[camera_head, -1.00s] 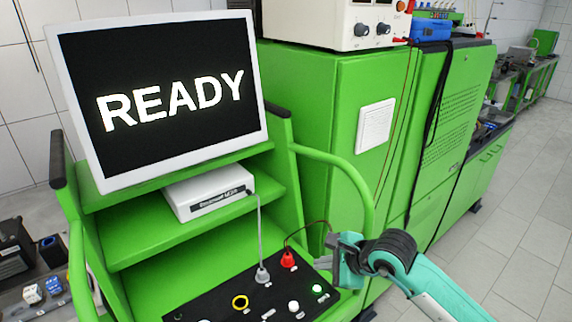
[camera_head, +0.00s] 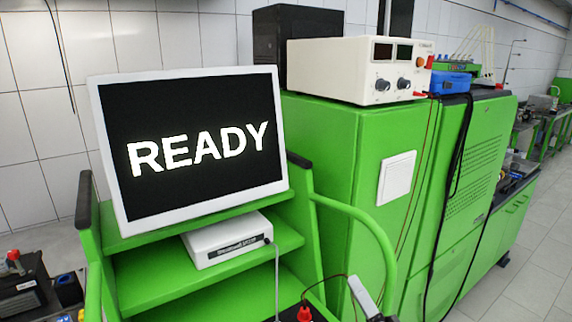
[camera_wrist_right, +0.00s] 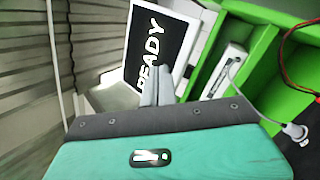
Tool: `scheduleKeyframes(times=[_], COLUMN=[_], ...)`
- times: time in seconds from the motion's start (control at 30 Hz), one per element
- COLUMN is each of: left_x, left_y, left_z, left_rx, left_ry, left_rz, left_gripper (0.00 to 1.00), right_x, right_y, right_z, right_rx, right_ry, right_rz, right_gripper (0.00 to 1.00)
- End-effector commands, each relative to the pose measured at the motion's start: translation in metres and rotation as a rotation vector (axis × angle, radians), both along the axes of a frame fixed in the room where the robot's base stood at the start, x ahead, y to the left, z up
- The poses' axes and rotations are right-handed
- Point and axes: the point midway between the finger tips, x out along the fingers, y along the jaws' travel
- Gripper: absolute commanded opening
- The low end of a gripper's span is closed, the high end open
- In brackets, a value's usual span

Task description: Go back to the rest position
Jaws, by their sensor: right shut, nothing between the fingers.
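My right gripper (camera_head: 358,285) shows at the bottom edge of the head view, below the green handrail, and is mostly cut off there. In the right wrist view its grey fingers (camera_wrist_right: 156,86) are together with nothing between them. The monitor (camera_head: 195,145) reads READY in white on black, and it also shows tilted in the right wrist view (camera_wrist_right: 160,45). My left gripper is not in view.
A white box (camera_head: 228,240) sits on the green cart's shelf (camera_head: 150,288) under the monitor. A red plug (camera_head: 304,312) shows at the bottom edge. A power supply (camera_head: 345,68) stands on the green cabinet (camera_head: 340,190). Open floor lies at right.

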Motion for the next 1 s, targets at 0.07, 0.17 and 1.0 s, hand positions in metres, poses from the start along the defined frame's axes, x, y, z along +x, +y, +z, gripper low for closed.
scheduleKeyframes(times=[0.07,0.17,1.0], left_x=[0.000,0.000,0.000], left_y=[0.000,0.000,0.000], left_z=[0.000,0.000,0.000], left_rx=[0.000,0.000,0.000], left_ry=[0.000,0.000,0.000], left_rz=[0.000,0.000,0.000], left_gripper=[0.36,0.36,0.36], right_x=[0.003,0.005,-0.184], right_y=[-0.023,-0.053,-0.113], right_z=[-0.011,-0.031,-0.299], right_rx=[0.161,0.361,1.506], right_ry=[0.110,0.254,1.580], right_rz=[-0.053,-0.125,-0.881], right_gripper=[0.00,0.00,0.00])
